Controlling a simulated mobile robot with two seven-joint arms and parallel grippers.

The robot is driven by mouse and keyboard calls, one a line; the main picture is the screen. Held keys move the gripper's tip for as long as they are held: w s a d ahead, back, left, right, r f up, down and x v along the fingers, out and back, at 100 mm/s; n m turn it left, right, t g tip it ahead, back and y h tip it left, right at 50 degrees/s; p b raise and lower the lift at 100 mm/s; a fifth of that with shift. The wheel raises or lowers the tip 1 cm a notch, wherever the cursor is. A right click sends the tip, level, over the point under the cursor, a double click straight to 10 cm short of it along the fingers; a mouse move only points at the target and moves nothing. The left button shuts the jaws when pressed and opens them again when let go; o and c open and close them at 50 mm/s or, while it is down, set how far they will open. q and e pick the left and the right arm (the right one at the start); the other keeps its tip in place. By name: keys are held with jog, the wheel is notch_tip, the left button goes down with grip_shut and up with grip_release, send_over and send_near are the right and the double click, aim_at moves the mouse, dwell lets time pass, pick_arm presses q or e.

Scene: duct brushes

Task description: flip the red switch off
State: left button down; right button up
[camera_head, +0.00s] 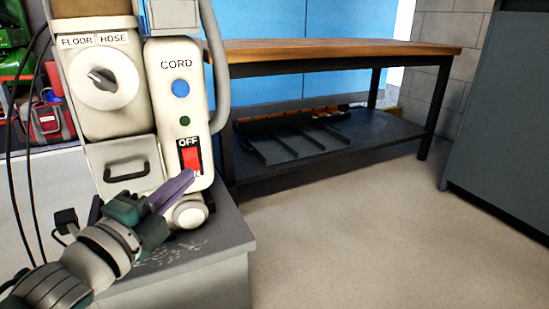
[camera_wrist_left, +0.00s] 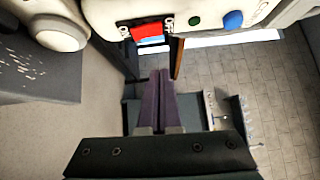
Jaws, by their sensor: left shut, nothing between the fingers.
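The red switch (camera_head: 191,159) sits in a black plate on the white machine's cord panel (camera_head: 168,75), below the label OFF. The lower label is mostly hidden by my fingers in the head view. My left gripper (camera_head: 188,178) is shut and empty, its purple fingers pointing up to the right at the switch's lower end. In the left wrist view the switch (camera_wrist_left: 147,30) shows beyond the closed fingertips (camera_wrist_left: 160,72). I cannot tell whether the tips touch it. My right gripper is not in view.
A white knob (camera_head: 189,211) sits just below the switch. The machine stands on a grey base (camera_head: 225,246). Left of the panel are a dial (camera_head: 104,77) and a black handle (camera_head: 127,170). A wood-topped workbench (camera_head: 330,49) stands behind. The floor at right is clear.

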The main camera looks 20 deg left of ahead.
pick_arm(q)
jog(key=s+r+p, duration=0.1)
jog(key=s+p, duration=0.1)
jog(key=s, duration=0.5)
jog(key=shift+s+a+p, duration=0.25)
jog(key=shift+a+p, duration=0.1)
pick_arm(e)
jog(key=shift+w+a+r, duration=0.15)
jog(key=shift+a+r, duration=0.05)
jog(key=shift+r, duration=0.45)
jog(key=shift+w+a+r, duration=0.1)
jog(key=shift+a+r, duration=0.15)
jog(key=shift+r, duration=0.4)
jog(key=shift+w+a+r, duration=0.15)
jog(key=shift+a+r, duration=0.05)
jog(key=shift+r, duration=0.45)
